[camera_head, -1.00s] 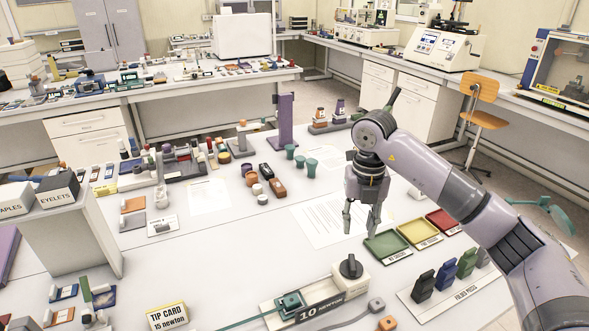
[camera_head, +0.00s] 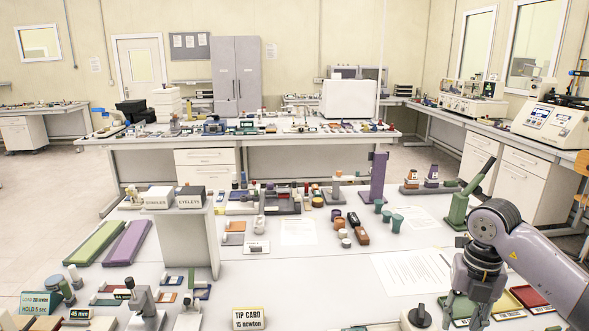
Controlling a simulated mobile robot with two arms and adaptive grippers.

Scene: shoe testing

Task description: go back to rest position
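My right gripper (camera_head: 465,314) is low at the right of the head view, at the end of my grey arm. Its fingers point down and are spread apart, with nothing seen between them. It is in front of the colored trays, near the red tray (camera_head: 528,295), and partly covers others. The lower fingertips are close to the bottom edge of the picture. My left gripper and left arm are not in view.
The white table (camera_head: 310,265) is crowded. A raised stand (camera_head: 187,238) carries label boxes, and a tip card (camera_head: 262,319) stands in front. Green (camera_head: 97,242) and purple (camera_head: 128,242) strips lie at left. A green lever device (camera_head: 470,200) stands behind my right arm.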

